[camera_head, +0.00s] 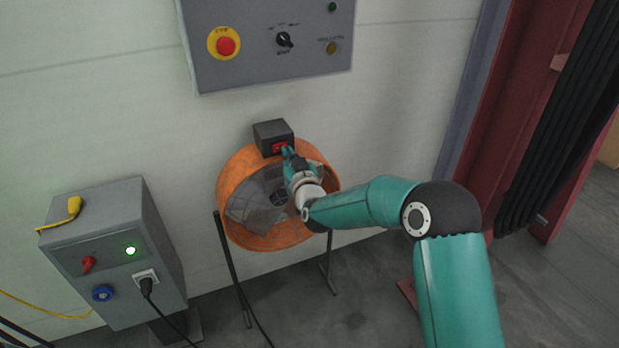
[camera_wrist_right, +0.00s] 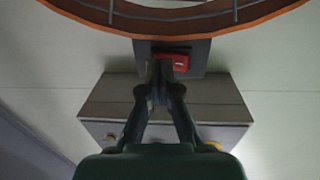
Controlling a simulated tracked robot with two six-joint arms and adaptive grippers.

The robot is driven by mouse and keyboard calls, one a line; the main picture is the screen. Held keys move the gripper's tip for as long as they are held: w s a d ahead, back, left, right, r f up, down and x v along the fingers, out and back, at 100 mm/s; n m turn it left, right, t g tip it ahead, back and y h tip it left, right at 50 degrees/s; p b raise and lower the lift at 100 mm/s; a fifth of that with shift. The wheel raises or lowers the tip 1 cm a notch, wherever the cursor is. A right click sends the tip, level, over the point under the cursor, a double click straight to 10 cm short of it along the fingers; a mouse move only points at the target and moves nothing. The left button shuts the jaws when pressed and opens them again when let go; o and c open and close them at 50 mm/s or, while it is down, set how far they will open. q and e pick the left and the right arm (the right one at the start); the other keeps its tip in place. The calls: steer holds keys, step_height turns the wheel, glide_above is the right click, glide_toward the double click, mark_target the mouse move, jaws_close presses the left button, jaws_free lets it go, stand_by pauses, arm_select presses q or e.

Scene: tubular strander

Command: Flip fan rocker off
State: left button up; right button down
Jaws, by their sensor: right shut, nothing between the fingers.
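The fan (camera_head: 232,170) is an orange drum on black legs against the wall. A dark switch box (camera_head: 271,133) sits on its top rim, with the red rocker (camera_head: 279,147) on its front. My right gripper (camera_head: 287,152) is shut and empty, its fingertips right at the rocker in the head view. In the right wrist view the closed fingertips (camera_wrist_right: 162,66) overlap the left part of the red rocker (camera_wrist_right: 181,62) on the switch box (camera_wrist_right: 198,56). I cannot tell whether they touch it. The rocker's position is unclear. My left gripper is not in view.
A grey control panel (camera_head: 250,75) with a red emergency button (camera_head: 226,46) hangs on the wall above. A grey power cabinet (camera_head: 118,200) with a lit green lamp (camera_head: 131,251) stands at left. A dark red frame (camera_head: 520,120) stands at right.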

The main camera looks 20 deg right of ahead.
steer(key=s+d+b, duration=0.1)
steer(key=s+d, duration=0.1)
steer(key=s, duration=1)
steer(key=shift+s+b, duration=0.25)
steer(key=shift+b, duration=0.1)
steer(key=shift+d, duration=0.1)
